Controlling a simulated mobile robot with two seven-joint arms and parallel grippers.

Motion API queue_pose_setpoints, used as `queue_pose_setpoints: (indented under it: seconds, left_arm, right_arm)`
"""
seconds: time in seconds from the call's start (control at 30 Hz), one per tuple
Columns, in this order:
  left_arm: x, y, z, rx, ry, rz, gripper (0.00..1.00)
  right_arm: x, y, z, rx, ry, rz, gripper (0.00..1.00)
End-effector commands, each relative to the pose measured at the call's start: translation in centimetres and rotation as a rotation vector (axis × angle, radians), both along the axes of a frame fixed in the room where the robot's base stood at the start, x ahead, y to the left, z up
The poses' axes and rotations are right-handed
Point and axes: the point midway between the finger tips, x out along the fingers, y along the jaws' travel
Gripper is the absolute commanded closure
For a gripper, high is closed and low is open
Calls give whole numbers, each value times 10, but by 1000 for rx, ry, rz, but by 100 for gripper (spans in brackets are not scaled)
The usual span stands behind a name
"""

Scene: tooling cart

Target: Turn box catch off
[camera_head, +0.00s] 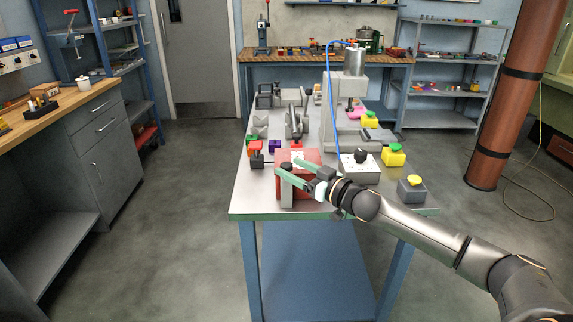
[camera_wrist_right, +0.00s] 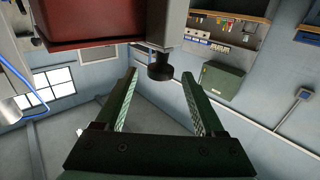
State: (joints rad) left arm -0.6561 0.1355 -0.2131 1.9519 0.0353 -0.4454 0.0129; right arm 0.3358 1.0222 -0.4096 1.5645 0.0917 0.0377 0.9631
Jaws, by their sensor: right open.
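The red box (camera_head: 311,157) with a grey side stands near the front edge of the cart top. Its black round catch knob (camera_head: 287,166) shows at the box's front left. In the right wrist view the red box (camera_wrist_right: 85,20) fills the top, and the black knob (camera_wrist_right: 160,68) sticks down from its grey part. My right gripper (camera_head: 285,168) is open, with its green fingers pointing at the knob. In the right wrist view the knob sits between the two fingertips (camera_wrist_right: 160,74), with a gap on each side. My left gripper is not in view.
A white control box (camera_head: 360,167) with a black knob stands right of the red box. A grey box with a yellow button (camera_head: 411,188) is further right. A small red-topped item (camera_head: 256,153) is to the left. A press (camera_head: 345,105) stands behind.

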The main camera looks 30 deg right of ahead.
Motion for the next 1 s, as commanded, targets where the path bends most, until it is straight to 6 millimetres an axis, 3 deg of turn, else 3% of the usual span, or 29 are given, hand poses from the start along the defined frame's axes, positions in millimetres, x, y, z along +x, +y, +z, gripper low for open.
queue_pose_setpoints:
  seconds: [0.3, 0.67, 1.0]
  left_arm:
    - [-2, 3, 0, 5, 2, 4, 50]
    - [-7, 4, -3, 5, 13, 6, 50]
    - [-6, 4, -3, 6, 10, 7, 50]
  right_arm:
    - [22, 5, 0, 2, -1, -1, 29]
    - [25, 6, 0, 1, 0, 0, 29]
    - [25, 6, 0, 1, 0, 0, 65]
